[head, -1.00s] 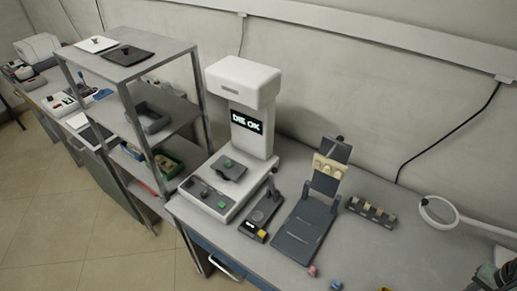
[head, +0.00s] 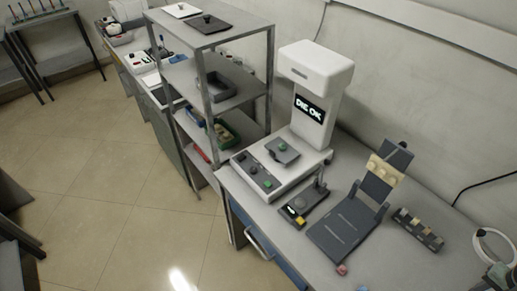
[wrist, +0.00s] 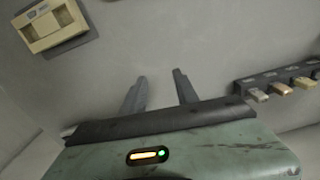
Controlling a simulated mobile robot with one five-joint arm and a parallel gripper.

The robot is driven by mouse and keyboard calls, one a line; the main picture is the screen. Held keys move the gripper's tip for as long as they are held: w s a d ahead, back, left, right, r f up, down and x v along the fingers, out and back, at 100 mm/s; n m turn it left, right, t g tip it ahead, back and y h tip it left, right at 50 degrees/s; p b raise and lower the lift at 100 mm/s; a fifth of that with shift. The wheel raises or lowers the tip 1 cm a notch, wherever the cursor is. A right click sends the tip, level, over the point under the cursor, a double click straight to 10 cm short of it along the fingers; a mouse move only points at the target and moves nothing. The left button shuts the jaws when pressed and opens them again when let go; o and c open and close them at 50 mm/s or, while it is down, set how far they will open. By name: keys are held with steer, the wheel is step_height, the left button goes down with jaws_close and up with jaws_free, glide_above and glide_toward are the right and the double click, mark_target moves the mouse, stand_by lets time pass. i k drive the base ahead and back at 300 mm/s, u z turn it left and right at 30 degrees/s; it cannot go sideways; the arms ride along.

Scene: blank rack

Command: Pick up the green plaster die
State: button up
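A small green piece (head: 282,147), which looks like the green die, sits on the grey plate (head: 290,156) of the white scanner (head: 322,75) in the head view. It is too small to make out its shape. The scanner's screen reads "DIE OK". My gripper (wrist: 160,75) shows in the wrist view with its two dark fingers apart and nothing between them. The green piece is not in the wrist view.
A grey shelf unit (head: 208,45) stands left of the scanner. A small device with a yellow button (head: 299,221), a dark tilted stand (head: 340,232) and a slotted rack (head: 418,231) stand to its right. Open tiled floor (head: 120,190) lies in front.

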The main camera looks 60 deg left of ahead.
mark_target(282, 146)
steer(key=u, duration=3.65)
steer(key=i, duration=1)
